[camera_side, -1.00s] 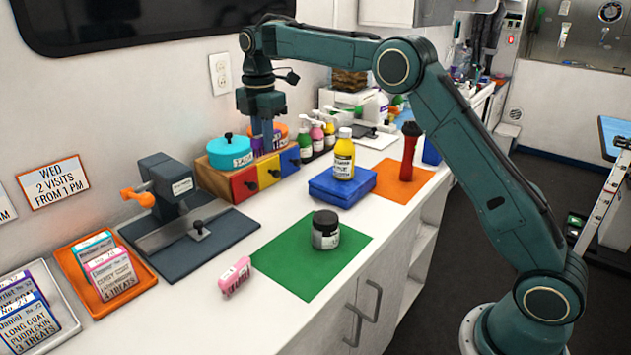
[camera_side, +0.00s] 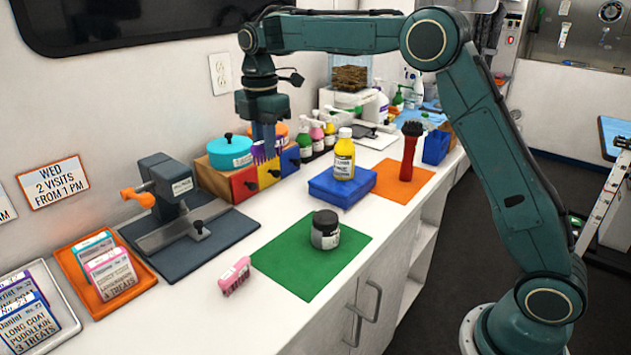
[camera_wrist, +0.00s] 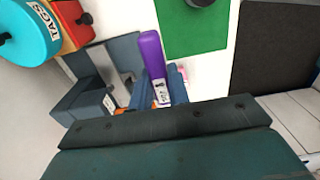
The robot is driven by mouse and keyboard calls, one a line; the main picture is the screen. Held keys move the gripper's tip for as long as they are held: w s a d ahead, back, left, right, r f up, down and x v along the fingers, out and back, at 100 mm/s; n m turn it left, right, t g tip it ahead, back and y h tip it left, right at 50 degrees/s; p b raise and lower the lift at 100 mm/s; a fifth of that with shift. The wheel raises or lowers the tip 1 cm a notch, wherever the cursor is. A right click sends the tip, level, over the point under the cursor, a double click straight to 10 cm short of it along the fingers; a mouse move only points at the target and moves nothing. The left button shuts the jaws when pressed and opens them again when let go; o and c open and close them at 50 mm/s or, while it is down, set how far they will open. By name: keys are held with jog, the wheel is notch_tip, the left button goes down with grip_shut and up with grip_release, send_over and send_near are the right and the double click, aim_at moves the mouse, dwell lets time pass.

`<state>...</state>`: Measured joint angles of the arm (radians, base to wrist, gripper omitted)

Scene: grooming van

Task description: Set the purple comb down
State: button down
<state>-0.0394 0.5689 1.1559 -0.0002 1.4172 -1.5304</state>
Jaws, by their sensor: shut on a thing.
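My gripper (camera_side: 264,142) points down and is shut on the purple comb (camera_wrist: 151,52). In the side view the comb shows only as a small purple patch (camera_side: 258,153) by the fingers, in front of the drawer unit (camera_side: 222,182). In the wrist view the comb sticks out beyond the fingers (camera_wrist: 166,82), with a white label near the grip. I cannot tell how high the comb is above the counter (camera_side: 205,300). The green mat (camera_side: 290,265) lies nearer the camera, with a dark-lidded jar (camera_side: 325,230) on it.
A teal tin (camera_side: 230,152) stands on the drawer unit. A grey scale-like device (camera_side: 165,190) is left of it. A blue box (camera_side: 342,185) bears a yellow bottle (camera_side: 344,155). A red torch-like object (camera_side: 408,155) stands on an orange mat (camera_side: 390,190).

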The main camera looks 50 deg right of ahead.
jog(key=s+a, duration=0.3)
jog(key=s, duration=0.4)
jog(key=s+a, duration=0.2)
jog(key=s, duration=0.5)
jog(key=shift+s+a+f, duration=0.25)
jog(key=shift+a+f, duration=0.1)
jog(key=shift+a, duration=0.05)
notch_tip(320, 180, down, 16)
jog(key=shift+r, duration=0.1)
jog(key=shift+f, duration=2.1)
jog(key=shift+f, duration=0.15)
jog(key=c, duration=1.3)
grip_release()
jog(key=shift+c, duration=0.2)
